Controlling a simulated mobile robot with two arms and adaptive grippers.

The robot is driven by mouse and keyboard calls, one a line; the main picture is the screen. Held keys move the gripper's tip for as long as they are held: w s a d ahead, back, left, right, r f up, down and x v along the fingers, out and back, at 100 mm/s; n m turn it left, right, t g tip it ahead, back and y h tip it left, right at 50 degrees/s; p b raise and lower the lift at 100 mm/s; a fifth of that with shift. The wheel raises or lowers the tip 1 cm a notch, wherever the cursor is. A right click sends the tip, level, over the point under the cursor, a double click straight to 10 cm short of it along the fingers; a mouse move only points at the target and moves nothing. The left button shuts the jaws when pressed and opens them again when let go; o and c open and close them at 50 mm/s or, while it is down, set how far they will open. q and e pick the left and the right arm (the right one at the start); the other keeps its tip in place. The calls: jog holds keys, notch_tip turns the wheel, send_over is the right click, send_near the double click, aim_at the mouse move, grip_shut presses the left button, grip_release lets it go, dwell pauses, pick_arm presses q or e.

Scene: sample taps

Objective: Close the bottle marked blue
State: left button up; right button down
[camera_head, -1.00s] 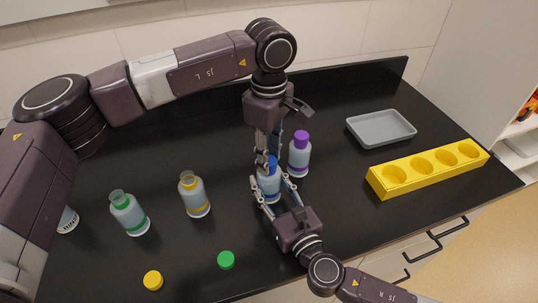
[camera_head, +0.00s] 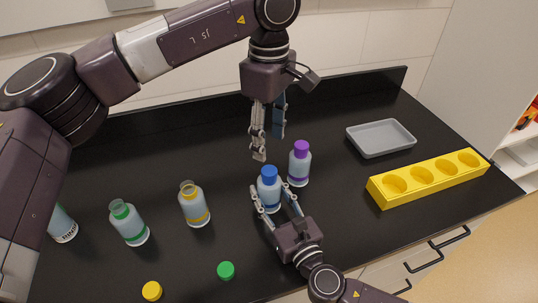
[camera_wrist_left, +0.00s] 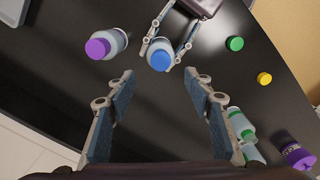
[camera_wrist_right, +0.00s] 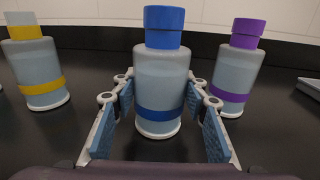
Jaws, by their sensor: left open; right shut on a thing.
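The blue-marked bottle (camera_head: 269,192) stands upright on the black counter with a blue cap (camera_head: 270,172) on its neck. The right wrist view shows its blue band (camera_wrist_right: 159,115) and the cap seated on top. My right gripper (camera_head: 272,201) is shut on this bottle, one finger on each side of its body. My left gripper (camera_head: 268,145) is open and empty, raised above and behind the bottle. In the left wrist view the blue cap (camera_wrist_left: 160,60) lies beyond the open fingers, clear of them.
A purple-capped bottle (camera_head: 299,166) stands close behind on the right. Open bottles with yellow (camera_head: 195,207) and green (camera_head: 129,225) bands stand left. Loose yellow (camera_head: 152,291) and green (camera_head: 226,270) caps lie in front. A grey tray (camera_head: 381,151) and yellow rack (camera_head: 428,181) are right.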

pick_arm(q)
notch_tip(320, 180, up, 4)
jog(key=shift+f, duration=0.15)
pick_arm(e)
jog(key=c, duration=1.1)
grip_release()
jog(key=v, duration=1.2)
